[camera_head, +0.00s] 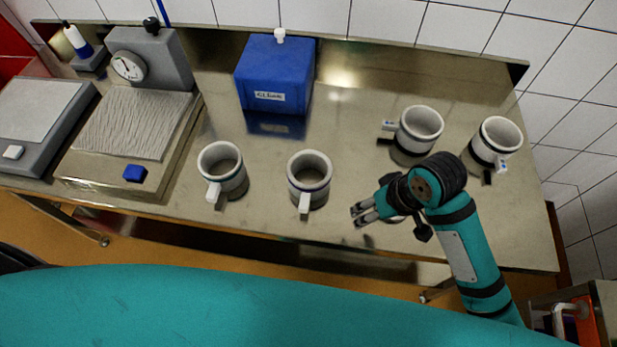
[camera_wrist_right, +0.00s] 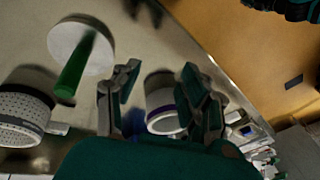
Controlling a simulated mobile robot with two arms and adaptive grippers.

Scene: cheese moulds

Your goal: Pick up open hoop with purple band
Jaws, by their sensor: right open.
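In the right wrist view, a pale round hoop with a purple band (camera_wrist_right: 163,106) shows between and beyond the fingers of my right gripper (camera_wrist_right: 165,88). The fingers are apart and seem not to touch it. In the head view, my right gripper (camera_head: 362,214) is open over the front right of the table, pointing left. A pale open hoop with a dark blue-looking band (camera_head: 309,178) stands left of it, its white handle facing the front edge. I cannot tell whether it is the purple-banded one. Part of another pale thing (camera_head: 396,218) is mostly hidden under my gripper. My left gripper is not in view.
Another hoop (camera_head: 221,170) stands further left; two more, a hoop (camera_head: 421,125) and a hoop (camera_head: 499,134), stand at the right back. A white disc with a green bar (camera_wrist_right: 72,45) shows in the wrist view.

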